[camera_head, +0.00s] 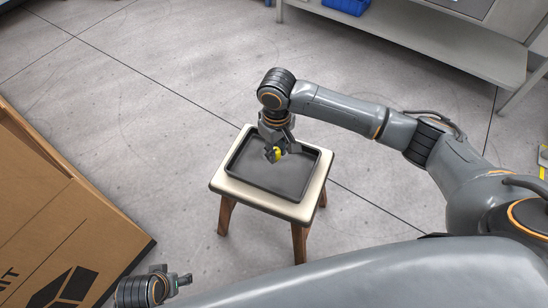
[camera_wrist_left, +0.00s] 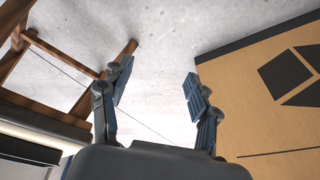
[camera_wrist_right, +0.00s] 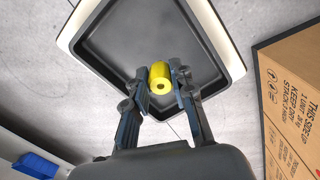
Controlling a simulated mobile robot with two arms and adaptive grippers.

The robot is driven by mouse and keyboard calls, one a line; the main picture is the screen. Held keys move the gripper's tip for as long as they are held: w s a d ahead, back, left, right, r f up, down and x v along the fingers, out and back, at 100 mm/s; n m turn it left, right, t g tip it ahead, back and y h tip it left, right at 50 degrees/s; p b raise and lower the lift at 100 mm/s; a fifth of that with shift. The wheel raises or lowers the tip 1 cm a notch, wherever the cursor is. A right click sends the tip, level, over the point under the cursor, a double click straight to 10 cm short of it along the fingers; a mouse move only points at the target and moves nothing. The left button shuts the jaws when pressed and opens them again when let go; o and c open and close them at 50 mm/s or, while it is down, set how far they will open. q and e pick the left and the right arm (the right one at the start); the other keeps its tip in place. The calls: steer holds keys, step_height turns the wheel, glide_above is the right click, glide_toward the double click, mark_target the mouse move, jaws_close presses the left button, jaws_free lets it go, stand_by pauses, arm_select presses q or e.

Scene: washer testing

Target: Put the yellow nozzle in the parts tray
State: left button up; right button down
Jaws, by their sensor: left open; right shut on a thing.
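The yellow nozzle (camera_wrist_right: 160,76) is a short yellow cylinder with a hole in its end. It also shows in the head view (camera_head: 279,152). My right gripper (camera_head: 273,150) is shut on it, and its fingertips (camera_wrist_right: 158,78) show at the nozzle's sides in the right wrist view. The parts tray (camera_head: 290,186) is black and shallow with a raised rim. The nozzle is over the tray's inside; I cannot tell whether it touches the floor of the tray. My left gripper (camera_wrist_left: 155,85) is open and empty, apart from the tray.
The tray lies on a cream-topped stool (camera_head: 228,187) with wooden legs. A large cardboard box (camera_head: 60,220) stands at the left. A grey bench (camera_head: 440,45) with a blue bin (camera_head: 347,6) is at the back right. The floor around the stool is mostly clear.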

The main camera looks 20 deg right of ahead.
steer(key=w+f+b, duration=0.1)
steer(key=w+f, duration=0.1)
steer(key=f, duration=0.1)
steer(key=shift+w+d+f, duration=0.1)
steer(key=shift+w+f, duration=0.05)
steer(key=shift+w, duration=0.25)
step_height(320, 180, down, 3)
steer(key=shift+r+b, duration=0.2)
steer(key=shift+b, duration=0.4)
steer(key=shift+f, duration=0.15)
arm_select(q)
steer(key=w+v, duration=0.1)
steer(key=v, duration=0.8)
steer(key=shift+r+t, duration=0.3)
steer(key=shift+r, duration=0.25)
arm_select(e)
steer(key=shift+f, duration=0.1)
steer(key=c, duration=1.1)
jaws_free()
arm_select(q)
steer(key=shift+f, duration=0.25)
steer(key=shift+f, duration=0.1)
